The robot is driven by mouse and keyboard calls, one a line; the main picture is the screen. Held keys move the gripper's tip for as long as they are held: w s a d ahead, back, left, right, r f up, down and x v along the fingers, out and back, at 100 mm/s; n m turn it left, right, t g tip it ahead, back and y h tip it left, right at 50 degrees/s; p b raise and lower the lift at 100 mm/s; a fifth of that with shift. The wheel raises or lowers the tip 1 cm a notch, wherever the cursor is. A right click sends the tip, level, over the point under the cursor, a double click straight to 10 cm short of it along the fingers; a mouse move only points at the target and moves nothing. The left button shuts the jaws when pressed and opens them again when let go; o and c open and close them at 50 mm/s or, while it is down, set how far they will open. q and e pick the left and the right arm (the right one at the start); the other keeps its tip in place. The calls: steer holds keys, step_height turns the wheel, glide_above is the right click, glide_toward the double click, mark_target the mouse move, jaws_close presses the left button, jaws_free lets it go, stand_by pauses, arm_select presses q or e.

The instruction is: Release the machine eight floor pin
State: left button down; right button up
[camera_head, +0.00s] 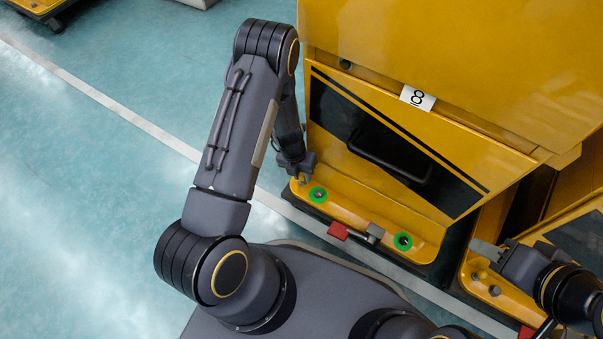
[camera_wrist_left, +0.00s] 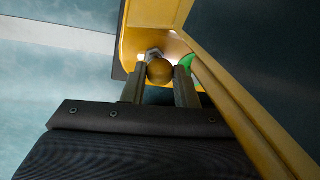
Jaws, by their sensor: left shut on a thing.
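The yellow machine (camera_head: 450,55) bears a white label (camera_head: 417,97) that reads 8. Its low front ledge (camera_head: 362,212) sits near the floor. My left gripper (camera_head: 301,179) is at the left end of this ledge. In the left wrist view its two fingers (camera_wrist_left: 160,88) are shut on a round brass-coloured pin knob (camera_wrist_left: 160,70), with a grey metal piece just behind it. How far the pin is raised cannot be told. My right gripper (camera_head: 482,249) is by the neighbouring yellow machine on the right; its finger gap is unclear.
Two green rings, left (camera_head: 318,195) and right (camera_head: 403,241), lie on the ledge. A red pedal (camera_head: 338,230) and a grey block (camera_head: 375,233) stick out from its front edge. A dark handle (camera_head: 390,157) is on the machine's front panel. Open teal floor lies left.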

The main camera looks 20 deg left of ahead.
mark_target(301, 175)
arm_select(q)
steer(key=shift+r+p, duration=1.6)
steer(key=shift+p, duration=0.1)
steer(key=shift+f, duration=0.15)
steer(key=c, duration=1.1)
jaws_free()
steer(key=shift+c, duration=0.2)
step_height(301, 175, up, 8)
steer(key=a+p, duration=0.1)
steer(key=p, duration=0.2)
steer(key=shift+a+f, duration=0.15)
steer(key=shift+a, duration=0.1)
steer(key=shift+s, duration=0.1)
